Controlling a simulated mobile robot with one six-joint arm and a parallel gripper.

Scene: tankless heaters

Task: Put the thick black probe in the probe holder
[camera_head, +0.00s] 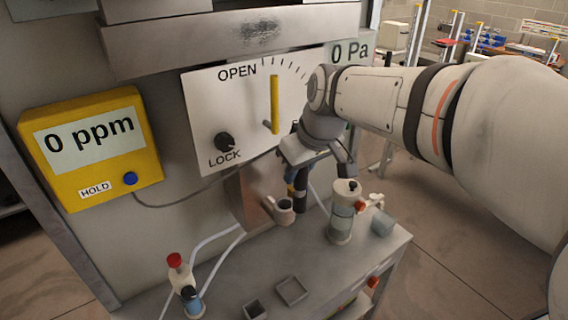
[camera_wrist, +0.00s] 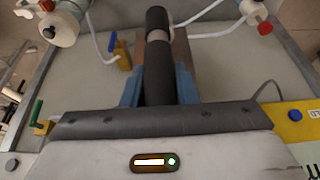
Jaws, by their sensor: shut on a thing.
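My gripper (camera_head: 322,172) is shut on the thick black probe (camera_head: 301,180), which hangs below it in the head view. In the wrist view the probe (camera_wrist: 157,75) runs up from between the two blue fingers (camera_wrist: 158,92), with a pale band near its far end. The likely probe holder is a round cup (camera_head: 283,206) on a brown bracket (camera_head: 248,200) at the cabinet front, just left of and below the probe. The brown bracket (camera_wrist: 183,50) also shows behind the probe in the wrist view. I cannot tell whether the probe touches the holder.
A yellow meter (camera_head: 90,148) reads 0 ppm. A white dial panel (camera_head: 240,105) stands behind my gripper. A clear cylinder fitting (camera_head: 342,212) is close on the right. A red-capped fitting (camera_head: 183,275) and small square trays (camera_head: 291,291) are on the grey shelf, with white hoses around.

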